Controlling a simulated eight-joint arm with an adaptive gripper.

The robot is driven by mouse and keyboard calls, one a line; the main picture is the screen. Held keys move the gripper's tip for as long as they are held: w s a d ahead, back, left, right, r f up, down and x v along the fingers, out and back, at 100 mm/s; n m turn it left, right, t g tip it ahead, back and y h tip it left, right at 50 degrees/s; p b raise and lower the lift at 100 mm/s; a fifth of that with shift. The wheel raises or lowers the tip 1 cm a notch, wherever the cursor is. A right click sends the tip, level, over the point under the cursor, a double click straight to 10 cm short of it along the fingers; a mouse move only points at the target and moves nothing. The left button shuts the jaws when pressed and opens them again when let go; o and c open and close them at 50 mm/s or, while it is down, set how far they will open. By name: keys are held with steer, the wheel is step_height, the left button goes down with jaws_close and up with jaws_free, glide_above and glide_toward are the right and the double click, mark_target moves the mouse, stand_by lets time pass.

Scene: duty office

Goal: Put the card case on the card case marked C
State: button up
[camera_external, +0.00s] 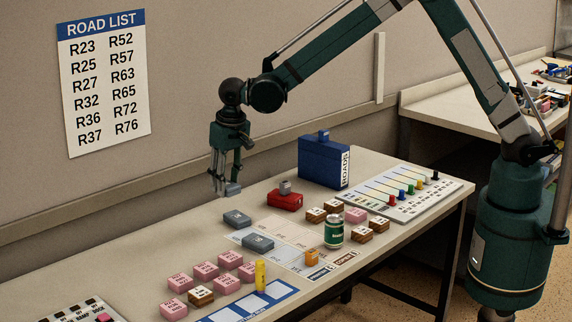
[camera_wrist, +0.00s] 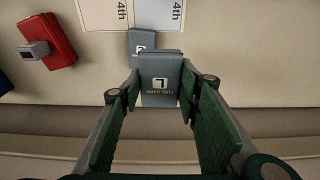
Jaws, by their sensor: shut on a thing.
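My gripper (camera_external: 226,186) is shut on a grey card case (camera_external: 233,189) and holds it above the back of the table. In the wrist view the held card case (camera_wrist: 160,85) sits between the green finger pads of my gripper (camera_wrist: 160,90), its label showing a large letter and small print. A second grey card case (camera_external: 237,218) lies on the table below and to the right; in the wrist view it is partly hidden behind the held one (camera_wrist: 142,40). A third grey card case (camera_external: 258,243) lies nearer the front on the printed mat. I cannot read a C on any.
A red box with a grey top (camera_external: 285,199) and a blue road box (camera_external: 325,160) stand to the right. A green can (camera_external: 334,231), pink and brown blocks and a yellow cylinder (camera_external: 260,275) stand farther forward. The table's back left is clear.

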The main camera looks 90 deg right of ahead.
steer(key=s+d, duration=0.3)
steer(key=shift+r, duration=0.3)
glide_above(236, 215)
steer(key=shift+s+a+f, duration=0.15)
steer(key=shift+f, duration=1.45)
steer(key=shift+s+a+f, duration=0.1)
steer(key=shift+a+f, duration=0.05)
steer(key=shift+f, duration=1.4)
steer(key=shift+f, duration=0.1)
steer(key=shift+f+b, duration=0.3)
steer(key=shift+f, duration=1.45)
steer(key=shift+f, duration=0.15)
steer(key=o, duration=0.9)
